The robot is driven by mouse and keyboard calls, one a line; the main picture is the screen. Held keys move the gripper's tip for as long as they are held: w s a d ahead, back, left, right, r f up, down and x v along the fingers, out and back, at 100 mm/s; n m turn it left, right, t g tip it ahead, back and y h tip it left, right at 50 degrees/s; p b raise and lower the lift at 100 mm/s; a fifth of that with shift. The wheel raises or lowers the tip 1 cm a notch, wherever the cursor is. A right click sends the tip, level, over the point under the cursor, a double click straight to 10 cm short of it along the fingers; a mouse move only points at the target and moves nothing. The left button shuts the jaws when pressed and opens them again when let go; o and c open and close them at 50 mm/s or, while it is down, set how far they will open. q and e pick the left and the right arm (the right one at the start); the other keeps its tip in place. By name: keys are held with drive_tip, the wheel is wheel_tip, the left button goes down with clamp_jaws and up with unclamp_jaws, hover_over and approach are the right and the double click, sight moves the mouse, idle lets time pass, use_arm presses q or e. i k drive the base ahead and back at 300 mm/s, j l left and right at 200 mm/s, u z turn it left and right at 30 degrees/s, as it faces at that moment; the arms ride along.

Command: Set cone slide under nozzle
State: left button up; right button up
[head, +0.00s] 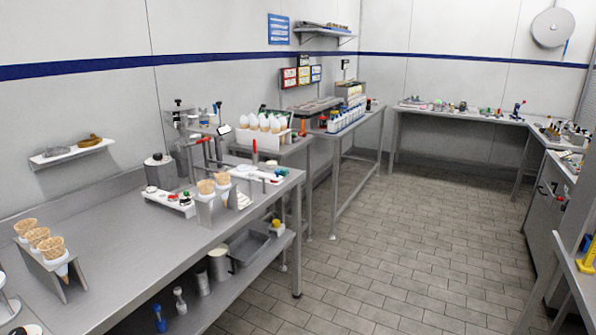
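A metal cone holder (205,211) with two waffle cones (206,187) stands at the front edge of the long steel bench, right of centre on it. A second angled metal holder (47,265) carries several waffle cones (51,247) at the bench's near left end. A grey frame or press-like device (188,140) stands behind the first holder; I cannot tell which part of it is the nozzle. I cannot tell for sure which piece is the cone slide. Neither of my grippers shows in the head view.
The steel bench (115,220) is bare between the two cone holders. A white strip (168,201) with small items lies beside the first holder. Canisters stand on the lower shelf (250,280). Other benches line the back and right; the tiled floor (400,240) between is clear.

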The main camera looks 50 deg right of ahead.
sight(243, 170)
drive_tip(key=z, duration=1.3)
